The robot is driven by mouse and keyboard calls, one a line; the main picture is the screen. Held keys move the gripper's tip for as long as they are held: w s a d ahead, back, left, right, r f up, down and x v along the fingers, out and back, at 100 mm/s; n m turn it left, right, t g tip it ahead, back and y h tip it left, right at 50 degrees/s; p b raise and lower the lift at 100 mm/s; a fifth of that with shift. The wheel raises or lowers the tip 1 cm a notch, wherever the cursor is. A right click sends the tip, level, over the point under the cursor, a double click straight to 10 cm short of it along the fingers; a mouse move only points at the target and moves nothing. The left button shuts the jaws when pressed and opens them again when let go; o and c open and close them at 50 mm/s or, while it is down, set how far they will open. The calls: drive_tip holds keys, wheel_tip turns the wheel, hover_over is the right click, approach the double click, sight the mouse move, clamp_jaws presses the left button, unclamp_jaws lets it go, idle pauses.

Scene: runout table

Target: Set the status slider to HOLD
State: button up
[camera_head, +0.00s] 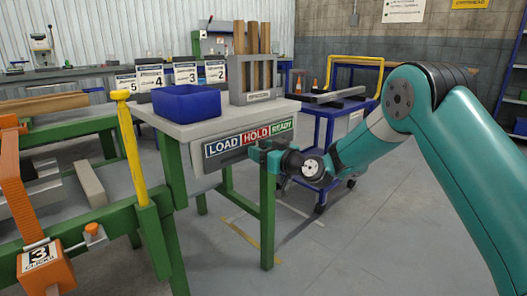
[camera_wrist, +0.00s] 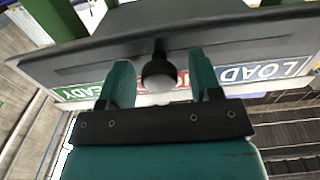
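The status panel is a grey plate on the front of a table, with a LOAD (camera_head: 226,145), HOLD (camera_head: 256,134) and READY (camera_head: 281,127) label strip. In the wrist view it appears upside down, with READY (camera_wrist: 78,91) at left and LOAD (camera_wrist: 262,72) at right. The dark round slider knob (camera_wrist: 158,74) sticks out in front of the red middle label, which is mostly covered. My gripper (camera_wrist: 160,80) is open, its teal fingers on either side of the knob with small gaps. In the head view my gripper (camera_head: 265,151) is just below the labels and hides the knob.
A blue bin (camera_head: 187,103) and a grey rack of wooden rods (camera_head: 257,96) stand on the table (camera_head: 205,129). A yellow post (camera_head: 130,145) and green frame are at left. A blue cart (camera_head: 325,128) stands behind at right. The floor at right is clear.

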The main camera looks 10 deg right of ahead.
drive_tip(key=b+v, duration=0.2)
drive_tip(key=v, duration=1.5)
drive_tip(key=shift+s+b, duration=0.15)
drive_tip(key=shift+b, duration=0.25)
drive_tip(key=s+a+r+n+g+y, duration=0.2)
drive_tip(key=s+a+n+g, duration=0.2)
drive_tip(key=s+a+g, duration=0.55)
drive_tip(key=s+d+f+m+g+h, duration=0.15)
drive_tip(key=s+h, duration=0.25)
drive_tip(key=s, duration=0.7)
drive_tip(key=s+d+m+g+h, duration=0.2)
drive_tip(key=s+g+h, duration=0.15)
drive_tip(key=s, duration=0.65)
wheel_tip(320, 180, up, 34)
drive_tip(key=s+p, duration=0.1)
drive_tip(key=p, duration=3.3)
drive_tip(key=shift+d+m+h+p, duration=0.25)
drive_tip(key=shift+m+h+p, duration=0.1)
drive_tip(key=shift+h, duration=0.1)
